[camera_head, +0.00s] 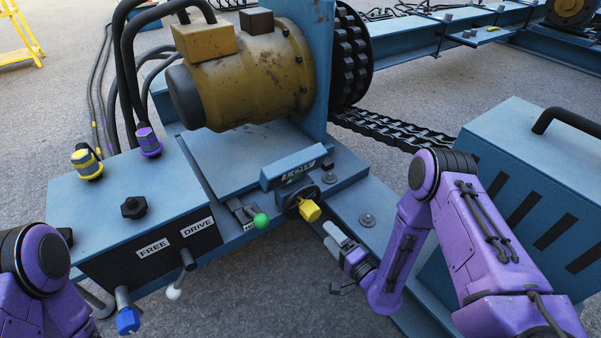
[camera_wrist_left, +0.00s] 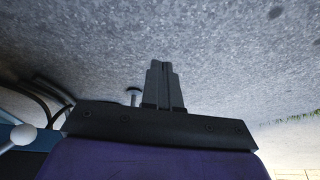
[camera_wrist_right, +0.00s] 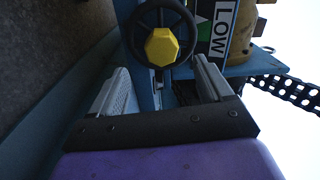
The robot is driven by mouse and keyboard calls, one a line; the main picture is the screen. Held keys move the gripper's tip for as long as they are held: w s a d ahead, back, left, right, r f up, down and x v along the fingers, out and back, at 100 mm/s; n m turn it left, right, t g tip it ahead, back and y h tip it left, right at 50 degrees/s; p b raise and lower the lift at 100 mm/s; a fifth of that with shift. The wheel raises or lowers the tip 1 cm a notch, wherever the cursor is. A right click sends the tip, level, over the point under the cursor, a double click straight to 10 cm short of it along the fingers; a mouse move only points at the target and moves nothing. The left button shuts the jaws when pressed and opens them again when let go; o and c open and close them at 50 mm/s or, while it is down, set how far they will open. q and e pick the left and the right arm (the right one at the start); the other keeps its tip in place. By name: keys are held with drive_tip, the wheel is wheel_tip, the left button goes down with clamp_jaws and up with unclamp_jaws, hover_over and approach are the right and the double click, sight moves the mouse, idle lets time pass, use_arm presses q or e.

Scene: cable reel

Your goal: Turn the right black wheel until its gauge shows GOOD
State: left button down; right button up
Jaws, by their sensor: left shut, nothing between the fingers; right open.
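The black wheel (camera_head: 291,196) with a yellow faceted knob (camera_head: 309,211) sits on the blue frame below the motor. Both also show in the right wrist view, the wheel (camera_wrist_right: 139,20) behind the knob (camera_wrist_right: 162,47). Beside it the gauge (camera_wrist_right: 216,32) shows the word LOW, turned sideways, with a green mark. In the head view the gauge is too small to read. My right gripper (camera_head: 337,238) is open in front of the knob, its fingers (camera_wrist_right: 163,82) on either side of the knob's line, empty. My left gripper (camera_wrist_left: 164,82) is shut and empty over the floor.
A blue control box (camera_head: 115,205) with FREE and DRIVE labels stands at left. A green-knobbed lever (camera_head: 261,221) is just left of the wheel. A blue slotted cabinet (camera_head: 535,190) stands at right, near my right arm. The floor in front is clear.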

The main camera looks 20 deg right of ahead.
sight(315, 215)
drive_tip(key=shift+o, duration=0.3)
drive_tip(key=w+n+b, duration=0.3)
drive_tip(key=n, duration=0.2)
drive_tip(key=w+a+n+b, duration=0.1)
drive_tip(key=w+n+b, duration=0.2)
drive_tip(key=n, duration=0.3)
drive_tip(key=w+a+n+b, duration=0.1)
drive_tip(key=w+n+b, duration=0.2)
drive_tip(key=n, duration=0.2)
drive_tip(key=shift+w+a+r+n+b, duration=0.1)
drive_tip(key=shift+w+r+n+b, duration=0.25)
drive_tip(key=shift+w+n+b, duration=0.05)
use_arm(q)
drive_tip(key=s+f+m+g+h, duration=0.2)
drive_tip(key=s+f+m+g, duration=0.3)
drive_tip(key=s+f+g, duration=0.1)
drive_tip(key=shift+s+f+m+g+h, duration=0.35)
drive_tip(key=shift+s+f, duration=0.3)
drive_tip(key=shift+s, duration=0.35)
use_arm(e)
drive_tip(key=shift+w+a, duration=0.1)
drive_tip(key=shift+w, duration=0.25)
drive_tip(key=c, duration=1.4)
drive_tip(key=shift+r, duration=0.1)
